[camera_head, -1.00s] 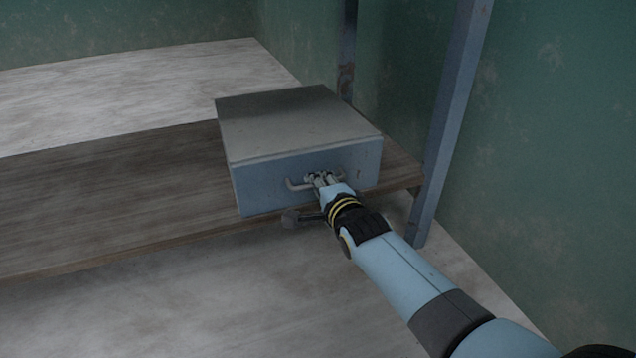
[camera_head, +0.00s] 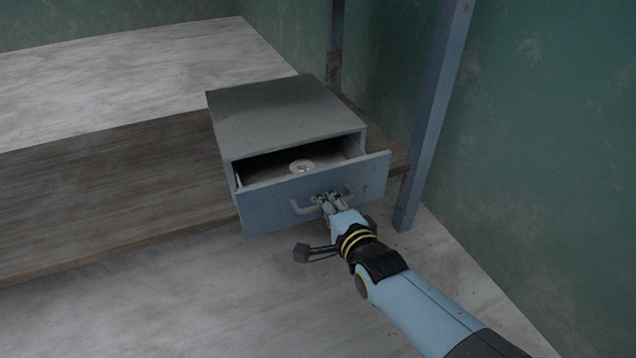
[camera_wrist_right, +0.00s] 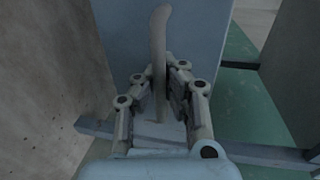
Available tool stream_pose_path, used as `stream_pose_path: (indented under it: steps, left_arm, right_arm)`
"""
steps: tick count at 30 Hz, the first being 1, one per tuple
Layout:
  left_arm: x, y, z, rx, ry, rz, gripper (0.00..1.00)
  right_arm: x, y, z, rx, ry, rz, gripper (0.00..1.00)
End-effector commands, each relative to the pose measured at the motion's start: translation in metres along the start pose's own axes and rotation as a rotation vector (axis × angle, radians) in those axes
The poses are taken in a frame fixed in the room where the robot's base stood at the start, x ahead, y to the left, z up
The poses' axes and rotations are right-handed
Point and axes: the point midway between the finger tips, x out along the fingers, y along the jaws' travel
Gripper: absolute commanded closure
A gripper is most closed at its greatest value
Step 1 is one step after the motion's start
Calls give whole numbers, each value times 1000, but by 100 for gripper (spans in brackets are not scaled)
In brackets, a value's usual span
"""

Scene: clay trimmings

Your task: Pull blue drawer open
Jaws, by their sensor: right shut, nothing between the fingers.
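The blue drawer (camera_head: 268,213) stands partly open in a grey-topped cabinet (camera_head: 285,108). Its front is slid out toward me, and the dark inside shows. A pale round ring-like piece (camera_head: 301,165) lies inside. A grey bar handle (camera_head: 301,209) is on the drawer front. In the right wrist view the handle (camera_wrist_right: 159,35) runs upright between the gripper's fingers (camera_wrist_right: 160,82). My left gripper is not in view.
The cabinet stands on a brown wooden shelf (camera_head: 100,190), near its right end. A blue-grey post (camera_head: 428,120) rises close to the right of the cabinet, with a green wall (camera_head: 550,130) behind. The pale floor in front of the drawer is clear.

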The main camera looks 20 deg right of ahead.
Motion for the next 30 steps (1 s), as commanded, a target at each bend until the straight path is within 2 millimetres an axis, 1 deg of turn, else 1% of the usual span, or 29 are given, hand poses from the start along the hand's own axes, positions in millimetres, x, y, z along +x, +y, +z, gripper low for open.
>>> stream_pose_path:
  steps: [1,6,7,9,15,18,24,30]
  left_arm:
    - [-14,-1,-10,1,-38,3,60]
    - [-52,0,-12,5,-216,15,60]
    - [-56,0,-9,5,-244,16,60]
    - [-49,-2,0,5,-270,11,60]
    - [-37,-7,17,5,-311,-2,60]
    - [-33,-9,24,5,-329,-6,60]
    - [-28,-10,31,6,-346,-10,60]
    - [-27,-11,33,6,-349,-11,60]
  right_arm:
    - [-10,-3,0,1,0,0,100]
    - [-42,4,0,0,0,0,100]
    - [-46,5,0,0,0,1,100]
    - [-58,8,0,0,0,1,100]
    - [-87,16,0,0,0,1,100]
    - [-98,19,0,0,0,0,100]
    - [-110,22,0,0,0,0,100]
    - [-111,24,0,0,0,0,100]
